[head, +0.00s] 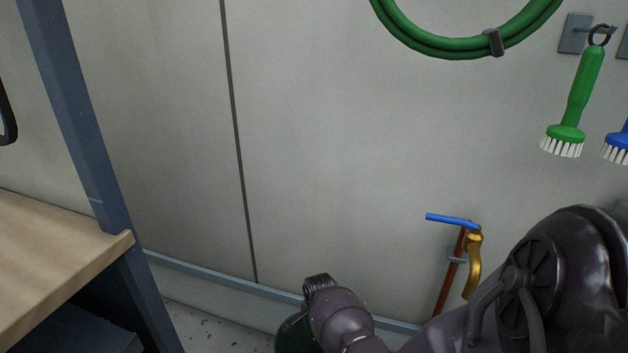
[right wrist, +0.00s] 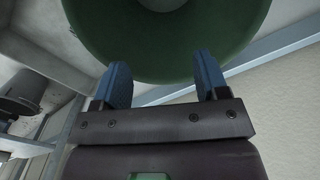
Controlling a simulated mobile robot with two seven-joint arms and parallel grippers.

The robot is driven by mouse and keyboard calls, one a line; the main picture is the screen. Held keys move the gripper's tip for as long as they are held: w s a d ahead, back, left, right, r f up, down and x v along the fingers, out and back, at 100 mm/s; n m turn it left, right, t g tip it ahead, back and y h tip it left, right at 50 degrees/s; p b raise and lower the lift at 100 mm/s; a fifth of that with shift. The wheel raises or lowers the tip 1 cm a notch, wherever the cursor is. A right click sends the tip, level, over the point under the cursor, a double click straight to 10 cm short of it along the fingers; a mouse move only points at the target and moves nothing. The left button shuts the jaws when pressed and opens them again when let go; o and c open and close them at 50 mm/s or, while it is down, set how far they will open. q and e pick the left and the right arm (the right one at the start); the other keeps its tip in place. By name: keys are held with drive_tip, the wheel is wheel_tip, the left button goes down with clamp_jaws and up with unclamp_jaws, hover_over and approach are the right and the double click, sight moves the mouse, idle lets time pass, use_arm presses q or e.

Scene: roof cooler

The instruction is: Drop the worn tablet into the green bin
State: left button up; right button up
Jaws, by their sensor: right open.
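The green bin (right wrist: 110,30) fills the top of the right wrist view, with its round rim towards my right gripper (right wrist: 161,68). That gripper is open, and its two blue fingers stand apart over the near side of the bin with nothing between them. A pale round patch (right wrist: 163,4) shows inside the bin at the top edge; I cannot tell what it is. In the head view a dark green curved piece (head: 291,336) shows behind my right arm at the bottom, perhaps the bin. I cannot make out the worn tablet in either view. My left gripper is out of view.
A wooden-topped bench (head: 60,255) with a blue post (head: 75,110) stands at the left. On the wall hang a green hose (head: 440,45), a green brush (head: 575,100) and a blue brush (head: 617,145). A blue-handled tap (head: 472,250) stands behind my right arm.

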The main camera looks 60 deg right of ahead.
use_arm(q)
drive_tip(key=p, duration=0.2)
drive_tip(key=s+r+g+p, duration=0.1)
drive_tip(key=p, duration=0.2)
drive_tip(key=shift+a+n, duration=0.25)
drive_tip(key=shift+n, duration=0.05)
use_arm(e)
wheel_tip(320, 180, up, 11)
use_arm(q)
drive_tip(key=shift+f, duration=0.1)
use_arm(e)
drive_tip(key=shift+f, duration=0.15)
